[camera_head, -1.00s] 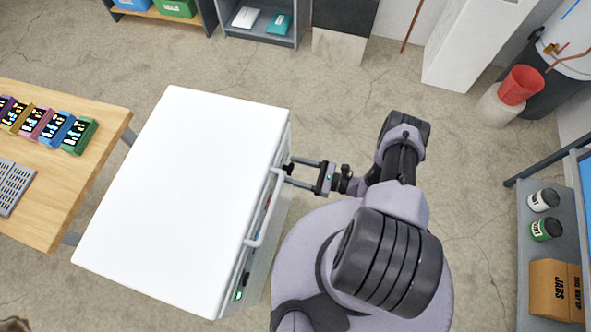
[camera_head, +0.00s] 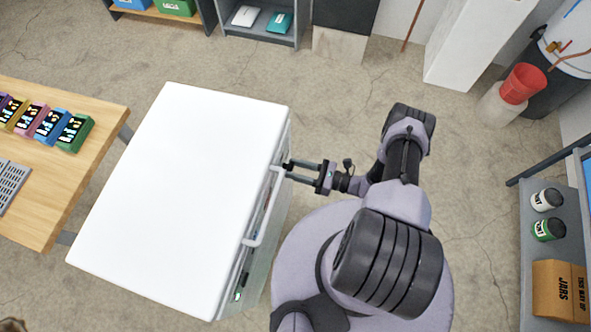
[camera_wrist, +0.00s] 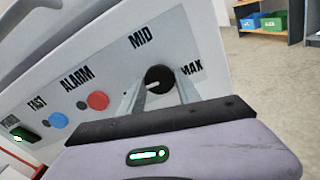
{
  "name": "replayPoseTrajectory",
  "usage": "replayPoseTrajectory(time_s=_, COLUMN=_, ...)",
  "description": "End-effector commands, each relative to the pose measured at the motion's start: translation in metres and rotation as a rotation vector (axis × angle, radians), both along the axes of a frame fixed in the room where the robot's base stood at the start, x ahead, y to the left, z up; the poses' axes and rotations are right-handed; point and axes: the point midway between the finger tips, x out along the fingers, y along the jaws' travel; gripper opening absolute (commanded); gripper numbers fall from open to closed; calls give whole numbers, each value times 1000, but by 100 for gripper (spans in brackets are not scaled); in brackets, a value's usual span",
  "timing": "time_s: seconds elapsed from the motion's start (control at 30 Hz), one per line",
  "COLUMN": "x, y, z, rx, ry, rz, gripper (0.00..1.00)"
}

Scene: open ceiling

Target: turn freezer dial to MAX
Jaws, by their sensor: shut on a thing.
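The freezer is a white chest (camera_head: 185,190) in the middle of the head view, with its control panel on the side facing me. In the wrist view, the freezer dial (camera_wrist: 159,78) is a round black knob with a white mark on its lower left part. MID is printed above the dial and MAX (camera_wrist: 192,68) to its right. My gripper (camera_wrist: 158,88) has one finger on each side of the dial and is shut on it. In the head view, my gripper (camera_head: 288,170) reaches the freezer's side near the far end of the handle; the dial is hidden there.
A red button (camera_wrist: 97,101), a blue button (camera_wrist: 60,120) and a green-lit switch (camera_wrist: 26,135) lie left of the dial. The lid handle (camera_head: 263,205) is close to my gripper. A wooden table (camera_head: 90,130) stands left; the floor beyond my arm is clear.

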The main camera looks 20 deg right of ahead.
Motion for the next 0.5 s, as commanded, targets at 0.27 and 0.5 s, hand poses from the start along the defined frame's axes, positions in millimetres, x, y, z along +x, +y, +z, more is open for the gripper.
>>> replayPoseTrajectory(time_s=0.27, x=0, y=0, z=-3, rx=153, ry=210, rz=0, gripper=0)
replayPoseTrajectory(time_s=0.5, x=-1, y=0, z=-3, rx=287, ry=396, rz=0, gripper=0)
